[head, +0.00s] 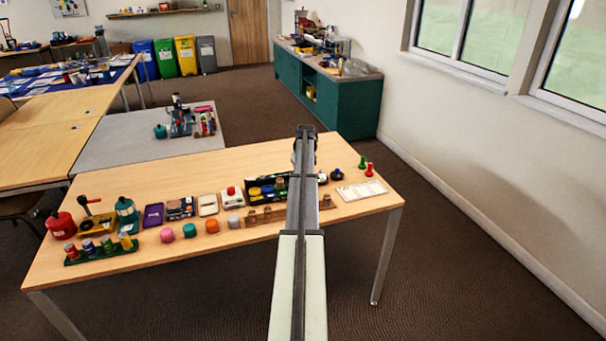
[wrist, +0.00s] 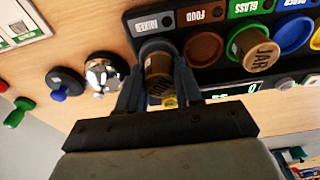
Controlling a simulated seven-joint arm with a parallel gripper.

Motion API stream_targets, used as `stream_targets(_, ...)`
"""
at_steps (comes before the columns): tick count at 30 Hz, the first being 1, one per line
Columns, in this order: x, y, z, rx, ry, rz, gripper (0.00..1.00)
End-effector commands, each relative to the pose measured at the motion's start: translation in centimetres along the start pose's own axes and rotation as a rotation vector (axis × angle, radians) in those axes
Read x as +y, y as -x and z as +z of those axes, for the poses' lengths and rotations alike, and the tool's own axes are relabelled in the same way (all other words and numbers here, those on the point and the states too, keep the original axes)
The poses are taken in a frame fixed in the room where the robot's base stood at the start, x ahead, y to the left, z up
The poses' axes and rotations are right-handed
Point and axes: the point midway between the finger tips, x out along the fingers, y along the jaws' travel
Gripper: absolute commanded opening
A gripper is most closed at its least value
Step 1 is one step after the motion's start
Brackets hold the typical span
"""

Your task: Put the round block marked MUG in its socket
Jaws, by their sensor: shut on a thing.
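My gripper (wrist: 158,72) is shut on a brown round block (wrist: 157,62) in the wrist view. Dark marking shows on the block's side, but I cannot read it. The block is at the grey MIXED socket (wrist: 152,44) of the black sorting board (wrist: 225,82). I cannot tell whether it is in the socket or just above it. The brown FOOD socket (wrist: 204,48) beside it is empty. A block marked JAR (wrist: 258,52) stands at the green GLASS socket. In the head view my arm hides my gripper and the held block.
A shiny metal thing (wrist: 103,72) and a blue-knobbed thing (wrist: 66,82) stand close to the left of my gripper. In the head view, a row of coloured blocks (head: 190,230) lies along the front of the wooden table (head: 190,270). White cards (head: 361,190) lie at the right.

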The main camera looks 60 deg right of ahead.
Motion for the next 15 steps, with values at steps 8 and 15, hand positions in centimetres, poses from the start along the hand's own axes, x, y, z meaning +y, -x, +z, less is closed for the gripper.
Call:
stream_targets(8,0.00,-0.45,0.07,0.000,0.000,0.000,0.06)
stream_targets(15,0.00,-0.84,0.14,0.000,0.000,0.000,0.06)
